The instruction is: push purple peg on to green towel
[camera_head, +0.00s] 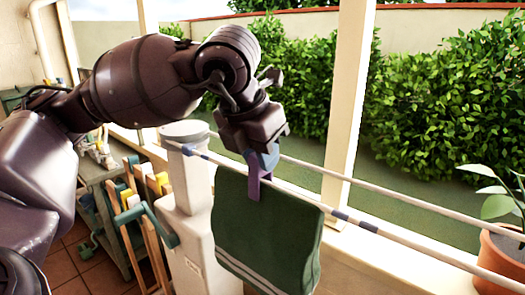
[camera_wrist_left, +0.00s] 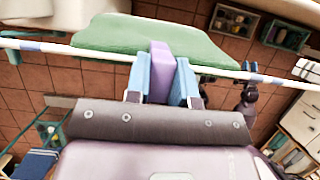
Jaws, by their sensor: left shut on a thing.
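The green towel (camera_head: 262,235) hangs over a white rail, with pale stripes near its lower edge; it also shows in the left wrist view (camera_wrist_left: 150,36). The purple peg (camera_head: 254,180) is upright at the towel's top edge, over the rail, and overlaps the towel in both views. My left gripper (camera_head: 262,160) is above the rail, shut on the purple peg. In the left wrist view its blue fingertips (camera_wrist_left: 160,80) stand on either side of the peg (camera_wrist_left: 160,62). How far the peg is seated on the towel is partly hidden. My right gripper is not in view.
The white rail (camera_head: 420,205) runs on to the right past a white post (camera_head: 350,110). A potted plant (camera_head: 500,255) stands at the far right. A white pedestal (camera_head: 190,215) and wooden frames (camera_head: 150,220) are left of the towel.

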